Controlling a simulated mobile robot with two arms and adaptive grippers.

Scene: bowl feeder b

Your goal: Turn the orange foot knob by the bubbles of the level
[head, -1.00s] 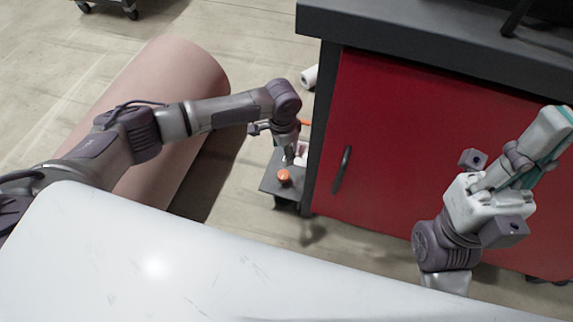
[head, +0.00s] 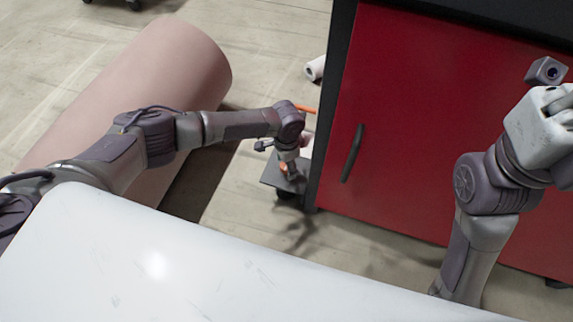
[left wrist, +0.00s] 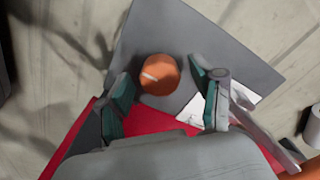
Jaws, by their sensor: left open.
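The orange foot knob (left wrist: 158,75) is round, with a pale line on its top, and stands on a grey plate (left wrist: 220,50). In the left wrist view my left gripper (left wrist: 163,88) is open, its teal-padded fingers on either side of the knob; I cannot tell whether they touch it. In the head view the left gripper (head: 288,170) is down at the plate (head: 270,177) and mostly covers the knob (head: 283,168). I cannot make out the level or its bubbles. My right gripper (head: 548,125) is at the right edge, its fingers cut off.
A red cabinet (head: 420,120) with a dark handle (head: 352,153) stands right of the plate. A big pinkish roll (head: 150,85) lies on the floor to the left. A white surface (head: 150,230) fills the foreground. A small white roll (head: 315,68) lies behind the plate.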

